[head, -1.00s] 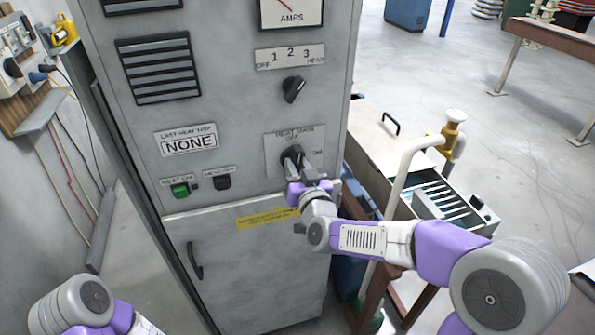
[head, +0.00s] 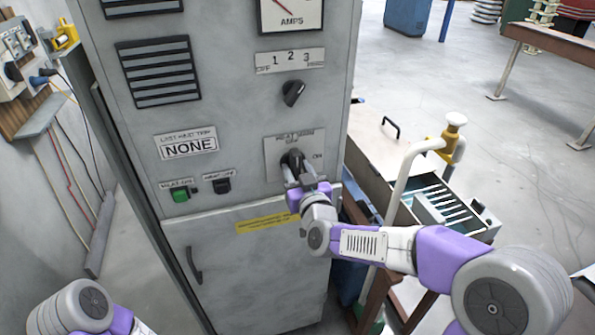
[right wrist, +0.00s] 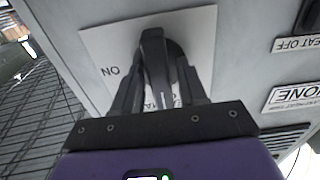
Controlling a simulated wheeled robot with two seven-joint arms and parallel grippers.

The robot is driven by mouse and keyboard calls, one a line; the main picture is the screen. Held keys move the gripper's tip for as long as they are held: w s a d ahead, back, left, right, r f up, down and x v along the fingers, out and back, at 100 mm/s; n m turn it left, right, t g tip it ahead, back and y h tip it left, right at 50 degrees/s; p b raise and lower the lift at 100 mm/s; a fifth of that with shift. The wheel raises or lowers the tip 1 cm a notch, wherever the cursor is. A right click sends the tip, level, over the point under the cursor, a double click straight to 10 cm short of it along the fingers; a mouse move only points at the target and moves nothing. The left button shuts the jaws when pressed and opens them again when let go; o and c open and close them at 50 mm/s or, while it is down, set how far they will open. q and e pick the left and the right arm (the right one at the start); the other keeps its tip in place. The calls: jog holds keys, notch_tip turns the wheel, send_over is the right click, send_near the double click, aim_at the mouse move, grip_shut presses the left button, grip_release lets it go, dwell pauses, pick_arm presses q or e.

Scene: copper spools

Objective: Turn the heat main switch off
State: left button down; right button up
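The heat main switch is a black rotary knob (head: 292,158) on a pale label plate (head: 276,146) on the grey cabinet front. The plate has OFF at the top and ON at the right. My right gripper (head: 302,180) is at the knob. In the right wrist view, which is upside down, the knob (right wrist: 155,60) stands between the two fingers of my right gripper (right wrist: 160,80). The fingers are spread, and parts of the plate show between them and the knob's handle. Fingertip contact is unclear. My left gripper is out of view.
A three-position selector knob (head: 293,92) sits above the switch. A green button (head: 180,195) and a black button (head: 222,185) are at its left. A cabinet door (head: 240,275) is below. A trolley with a white rail (head: 400,180) stands close at the right.

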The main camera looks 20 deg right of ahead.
jog(key=shift+o, duration=0.4)
jog(key=s, duration=0.7)
jog(key=shift+s+d, duration=0.15)
jog(key=shift+s, duration=0.15)
notch_tip(320, 180, down, 26)
jog(key=s+a+g+y, duration=0.1)
jog(key=a+g+y, duration=0.15)
jog(key=g, duration=0.55)
jog(key=s+a+f+m+g+y, duration=0.1)
jog(key=s+a+f+m+g, duration=0.2)
jog(key=s+f+g, duration=0.6)
jog(key=s+a+f, duration=0.1)
jog(key=s+f, duration=1)
jog(key=f, duration=0.1)
jog(key=shift+s+f+g, duration=0.15)
jog(key=shift+f+g, duration=0.15)
jog(key=shift+f, duration=0.05)
